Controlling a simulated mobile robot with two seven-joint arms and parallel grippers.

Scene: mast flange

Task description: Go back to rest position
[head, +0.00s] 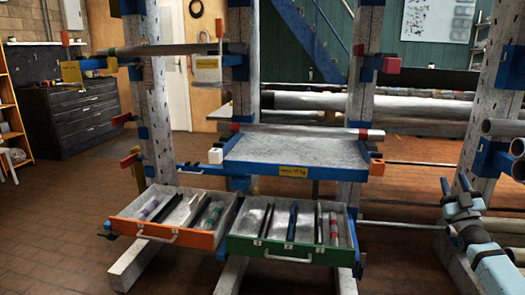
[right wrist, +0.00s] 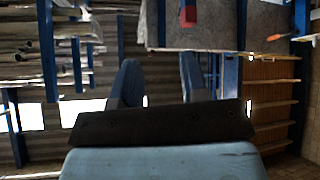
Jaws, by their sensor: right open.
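My right gripper (head: 455,184) is at the right of the head view, with its light blue arm coming in from the lower right corner. Its two fingers stand apart with nothing between them. In the right wrist view the open fingers (right wrist: 157,82) show beyond a dark bar, also empty. The gripper is in free space to the right of the rack and its drawers, and appears to touch nothing. My left gripper is not in view.
A rack with a blue-edged shelf (head: 290,155) stands ahead. Below are two pulled-out drawers, one orange-fronted (head: 165,231) and one green-fronted (head: 290,252), holding several tubes. Large pipes (head: 502,127) jut in at the right edge. Brown floor (head: 60,225) is clear at left.

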